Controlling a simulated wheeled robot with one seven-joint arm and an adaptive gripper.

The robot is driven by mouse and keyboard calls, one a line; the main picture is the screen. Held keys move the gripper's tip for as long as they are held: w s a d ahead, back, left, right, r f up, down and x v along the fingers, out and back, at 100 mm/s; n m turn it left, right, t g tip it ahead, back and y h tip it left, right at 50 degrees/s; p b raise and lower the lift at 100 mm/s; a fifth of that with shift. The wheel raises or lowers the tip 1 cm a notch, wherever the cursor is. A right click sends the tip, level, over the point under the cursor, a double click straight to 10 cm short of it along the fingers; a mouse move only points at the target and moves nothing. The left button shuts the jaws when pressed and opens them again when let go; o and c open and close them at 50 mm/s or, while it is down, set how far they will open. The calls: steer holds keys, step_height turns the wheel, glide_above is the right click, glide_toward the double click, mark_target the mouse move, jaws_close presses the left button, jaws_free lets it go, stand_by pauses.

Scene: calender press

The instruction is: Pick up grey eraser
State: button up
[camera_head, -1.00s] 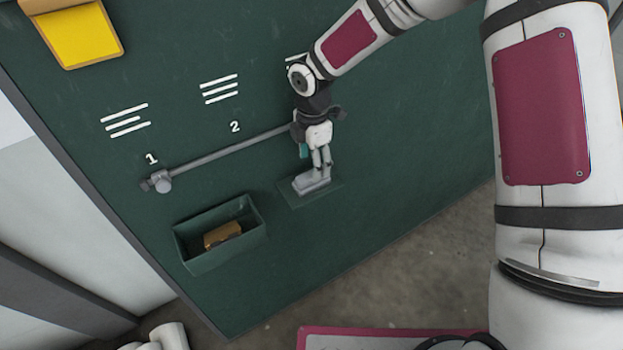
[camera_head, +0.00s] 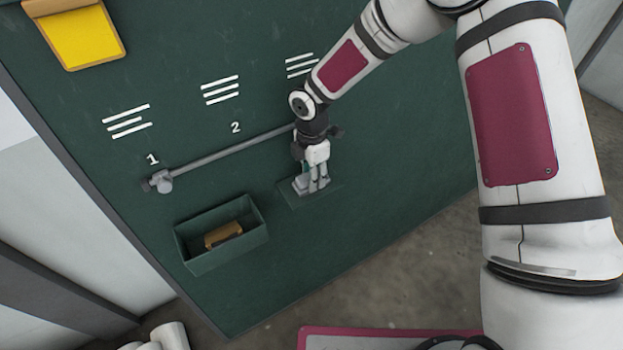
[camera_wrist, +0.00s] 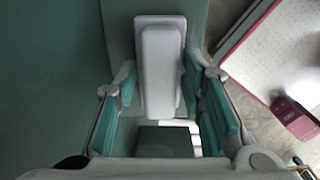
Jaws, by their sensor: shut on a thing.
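The grey eraser (camera_head: 300,184) is a pale block with a raised grip along its middle. It sits at a small green ledge (camera_head: 328,198) on the green board, partly hidden by my fingers in the head view. My gripper (camera_head: 318,187) reaches down over it. In the wrist view the eraser (camera_wrist: 161,70) lies between the teal pads of my gripper (camera_wrist: 159,88), one finger on each side. The jaws are shut on the eraser. I cannot tell whether it is clear of the ledge.
A green open box (camera_head: 192,253) with a brown block (camera_head: 223,235) in it hangs left of the ledge. A grey rail (camera_head: 225,153) runs across the board above. A yellow pad (camera_head: 80,38) is at the upper left. The board below the ledge is bare.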

steer(key=shift+r, duration=0.5)
steer(key=r, duration=0.1)
steer(key=s+r, duration=0.1)
steer(key=shift+d+r, duration=0.15)
steer(key=shift+r, duration=0.2)
steer(key=s+d+r, duration=0.1)
steer(key=s+d, duration=0.3)
steer(key=s, duration=1)
steer(key=shift+s+r, duration=0.15)
steer(key=shift+s, duration=0.05)
